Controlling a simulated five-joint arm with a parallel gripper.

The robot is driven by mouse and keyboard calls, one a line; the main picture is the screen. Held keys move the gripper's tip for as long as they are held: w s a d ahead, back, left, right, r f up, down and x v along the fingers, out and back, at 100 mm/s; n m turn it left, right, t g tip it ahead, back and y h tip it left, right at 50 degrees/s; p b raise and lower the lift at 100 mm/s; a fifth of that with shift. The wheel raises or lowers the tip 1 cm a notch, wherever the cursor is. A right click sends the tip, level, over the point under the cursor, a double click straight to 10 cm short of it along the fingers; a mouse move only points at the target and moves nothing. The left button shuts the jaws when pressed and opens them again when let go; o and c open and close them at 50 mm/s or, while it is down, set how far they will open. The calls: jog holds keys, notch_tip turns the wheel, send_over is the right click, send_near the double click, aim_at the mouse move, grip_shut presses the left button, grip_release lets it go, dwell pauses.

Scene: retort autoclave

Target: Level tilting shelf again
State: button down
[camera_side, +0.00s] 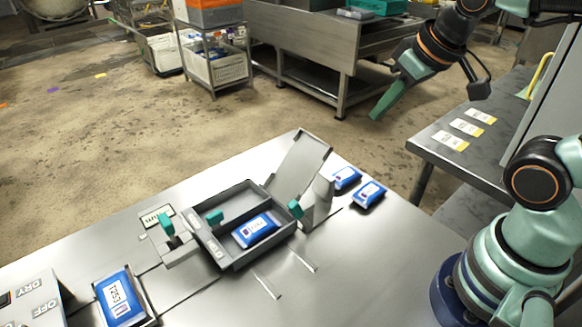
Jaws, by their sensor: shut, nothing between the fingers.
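A grey two-compartment tray (203,237) sits on the steel table in the middle. A blue and white pouch (256,230) lies in its front compartment. The back compartment looks empty. A flat grey panel (300,163) stands steeply tilted behind the tray's right end, beside a grey bracket (319,200); I cannot tell which part is the tilting shelf. Teal knobs stand at the tray's left side (167,226), inside it (214,216) and at its right end (295,209). My gripper (376,115) is shut and empty, high and well apart from the tray.
Two blue pouches (346,177) (369,193) lie right of the panel. A small label plate (157,217) stands left of the tray.

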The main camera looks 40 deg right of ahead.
jog(key=w+a+f+n+g, duration=0.1)
jog(key=a+n+g, duration=0.2)
jog(key=a+n, duration=0.8)
jog(key=w+a+f+n+g, duration=0.1)
jog(key=a+f+n+g, duration=0.15)
jog(key=a+n, duration=0.8)
jog(key=a+f+m, duration=0.3)
jog(key=f+m, duration=0.1)
jog(key=f, duration=0.5)
jog(key=shift+s+d+r+n+g, duration=0.1)
jog(key=shift+d+r, duration=0.1)
jog(key=shift+d, duration=0.4)
jog(key=shift+d+r+n+g, duration=0.1)
jog(key=shift+d+r, duration=0.15)
jog(key=shift+d, duration=0.4)
jog(key=shift+s+d+r+n+g, duration=0.1)
jog(key=shift+d+r, duration=0.1)
jog(key=shift+d, duration=0.4)
